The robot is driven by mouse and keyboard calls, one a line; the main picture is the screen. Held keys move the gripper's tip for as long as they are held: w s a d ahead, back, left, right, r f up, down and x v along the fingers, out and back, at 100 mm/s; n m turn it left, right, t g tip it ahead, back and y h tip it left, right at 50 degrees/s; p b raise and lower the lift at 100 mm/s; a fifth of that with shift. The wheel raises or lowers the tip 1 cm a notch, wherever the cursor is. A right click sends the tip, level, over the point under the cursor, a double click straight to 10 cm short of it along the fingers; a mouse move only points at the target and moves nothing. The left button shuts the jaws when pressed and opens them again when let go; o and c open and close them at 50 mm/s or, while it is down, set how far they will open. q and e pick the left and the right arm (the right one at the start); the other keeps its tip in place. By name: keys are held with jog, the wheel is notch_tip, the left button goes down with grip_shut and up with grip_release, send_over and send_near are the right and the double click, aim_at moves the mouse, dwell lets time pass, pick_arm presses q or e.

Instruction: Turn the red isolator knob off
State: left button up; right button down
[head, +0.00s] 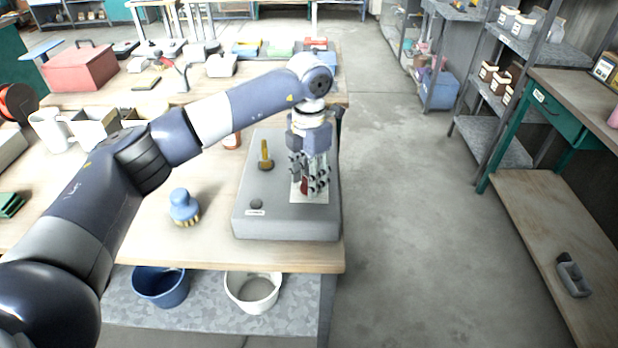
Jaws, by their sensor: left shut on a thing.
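A grey box (285,224) lies on the wooden workbench, near its right edge. A small red part, the isolator knob (304,187), shows between the fingers of my left gripper (308,186) over a pale plate on the right of the box. My left gripper points down and is shut on the knob. Its fingers hide most of the knob, so I cannot tell which way the knob is turned. A yellow-brown lever (265,155) and a small dark knob (256,203) are also on the box. My right gripper is not in view.
A blue brush (184,207) stands on the bench left of the box. A red toolbox (80,68) and white containers sit further back. A blue bucket (160,285) and a white bucket (253,290) are on the lower shelf. The floor (405,230) to the right is clear.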

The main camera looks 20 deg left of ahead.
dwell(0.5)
pick_arm(q)
jog(key=o, duration=1.1)
jog(key=shift+c, duration=0.2)
notch_tip(320, 180, up, 12)
